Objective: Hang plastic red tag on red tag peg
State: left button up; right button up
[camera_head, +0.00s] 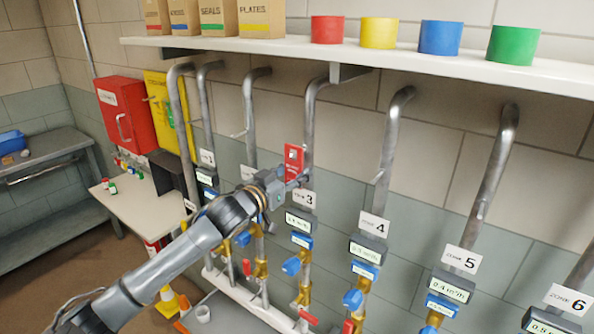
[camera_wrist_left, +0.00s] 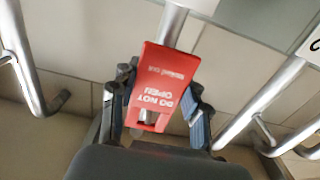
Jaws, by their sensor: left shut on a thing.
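The plastic red tag (camera_head: 293,160) is upright in front of the zone 3 pipe (camera_head: 309,120) in the head view. My left gripper (camera_head: 283,184) is shut on its lower part. In the left wrist view the red tag (camera_wrist_left: 163,85) sits between the two fingers (camera_wrist_left: 160,112), with "DO NOT OPEN" upside down. A pipe passes behind it. Short pegs stick out from several pipes, such as the zone 4 peg (camera_head: 378,177) and the zone 5 peg (camera_head: 481,208). Any peg on the zone 3 pipe is hidden, and I cannot tell whether the tag touches one. My right gripper is not in view.
A white shelf (camera_head: 420,62) with coloured pots and boxes runs above the pipes. Valves and meters line the pipes below. A red cabinet (camera_head: 122,112) and a yellow board (camera_head: 161,95) hang at the left, above a small table (camera_head: 140,200).

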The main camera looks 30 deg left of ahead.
aim_at(293, 173)
pick_arm(q)
jog(key=shift+s+a, duration=0.15)
jog(key=shift+s, duration=1.45)
jog(key=shift+s+a, duration=0.1)
jog(key=shift+s, duration=1.5)
